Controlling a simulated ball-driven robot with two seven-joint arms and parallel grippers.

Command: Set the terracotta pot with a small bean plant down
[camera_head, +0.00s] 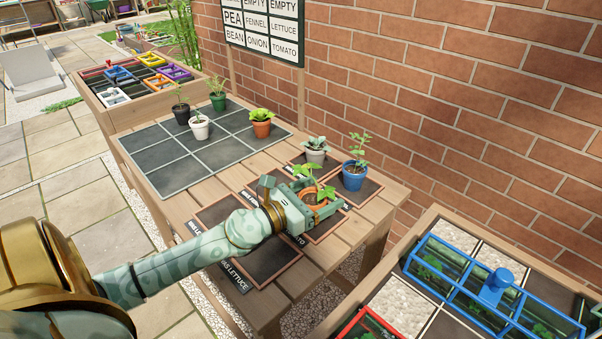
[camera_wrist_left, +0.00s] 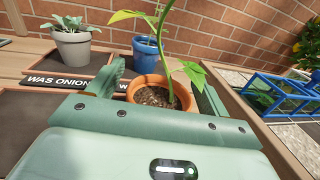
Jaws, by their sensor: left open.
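The terracotta pot with a small bean plant (camera_head: 312,201) stands upright at the right part of the wooden table, apparently on one of the dark labelled squares. In the left wrist view the pot (camera_wrist_left: 157,88) shows its orange rim, dark soil and green stem with leaves. My left gripper (camera_head: 318,196) is open, with one finger on each side of the pot; the fingers also show in the left wrist view (camera_wrist_left: 162,84). Whether they touch the pot is hard to tell. The pot's base is mostly hidden by the gripper. My right gripper is not in view.
A blue pot (camera_head: 354,178) and a whitish pot (camera_head: 315,155) stand close behind. A grey gridded mat (camera_head: 226,153) holds several pots, including an orange one (camera_head: 261,129). A brick wall (camera_head: 420,80) borders the table. A blue-framed planter (camera_head: 470,285) is at right.

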